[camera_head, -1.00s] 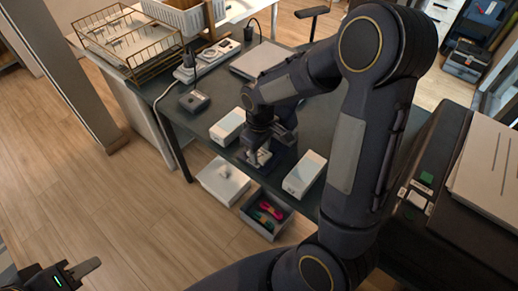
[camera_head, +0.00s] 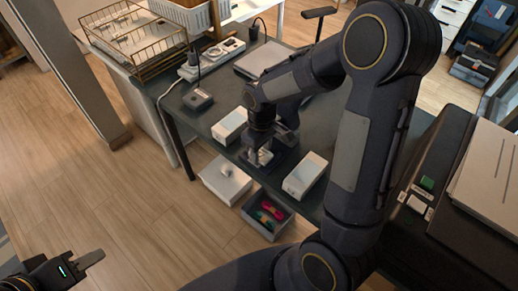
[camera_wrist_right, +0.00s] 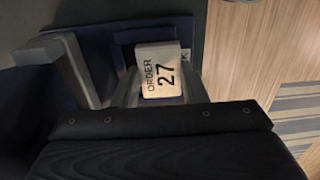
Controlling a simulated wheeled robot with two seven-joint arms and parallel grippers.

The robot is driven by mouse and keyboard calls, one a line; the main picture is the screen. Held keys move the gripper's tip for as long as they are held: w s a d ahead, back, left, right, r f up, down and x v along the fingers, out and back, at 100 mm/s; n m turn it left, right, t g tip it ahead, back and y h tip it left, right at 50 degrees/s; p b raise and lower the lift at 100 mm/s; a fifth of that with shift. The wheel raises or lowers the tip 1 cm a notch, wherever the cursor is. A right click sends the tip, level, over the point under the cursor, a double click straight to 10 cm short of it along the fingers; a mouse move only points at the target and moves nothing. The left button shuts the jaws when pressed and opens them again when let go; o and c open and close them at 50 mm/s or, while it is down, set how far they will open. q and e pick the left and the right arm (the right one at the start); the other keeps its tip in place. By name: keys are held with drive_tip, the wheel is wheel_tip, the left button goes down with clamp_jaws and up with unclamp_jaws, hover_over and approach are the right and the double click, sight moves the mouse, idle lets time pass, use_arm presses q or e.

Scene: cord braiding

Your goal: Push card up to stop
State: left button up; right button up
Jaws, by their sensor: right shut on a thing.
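A small white card (camera_wrist_right: 160,72) printed "ORDER 27" shows in the right wrist view, in front of a dark blue surface (camera_wrist_right: 105,50). In the head view the card (camera_head: 264,157) is a small pale patch at the near edge of the dark table (camera_head: 222,95). My right gripper (camera_head: 260,150) points down there and is shut on the card; its body hides part of it. A grey L-shaped piece (camera_wrist_right: 78,72) stands left of the card in the wrist view. I cannot make out the stop. My left gripper (camera_head: 88,262) is low at the left, away from the table; its opening is unclear.
White boxes stand left (camera_head: 229,126) and right (camera_head: 304,175) of my right gripper. Below the table edge are a white box (camera_head: 224,180) and a grey bin (camera_head: 266,215) with coloured cords. A wire basket (camera_head: 135,40) is at the back left.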

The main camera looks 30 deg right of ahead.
sight(262, 152)
drive_tip(key=o, duration=0.7)
drive_tip(key=shift+w+d+r+t, duration=0.2)
drive_tip(key=shift+w+d, duration=0.25)
drive_tip(key=shift+d, duration=0.2)
drive_tip(key=shift+w+d+r+t, duration=0.2)
drive_tip(key=shift+w+d, duration=0.25)
drive_tip(key=shift+d, duration=0.15)
drive_tip(key=o, duration=0.3)
drive_tip(key=shift+f, duration=0.1)
drive_tip(key=shift+s+d+r+p, duration=0.1)
drive_tip(key=shift+r+p, duration=0.4)
drive_tip(key=shift+g, duration=0.3)
drive_tip(key=r+p, duration=0.2)
drive_tip(key=a+r+p, duration=0.1)
drive_tip(key=r+p, duration=0.1)
drive_tip(key=s+r+p, duration=0.1)
drive_tip(key=r+p, duration=0.1)
drive_tip(key=shift+a+r, duration=0.15)
drive_tip(key=shift+r, duration=0.05)
drive_tip(key=shift+s+a+r, duration=0.1)
drive_tip(key=shift+s+a, duration=0.05)
drive_tip(key=shift+a, duration=0.2)
drive_tip(key=shift+a, duration=0.1)
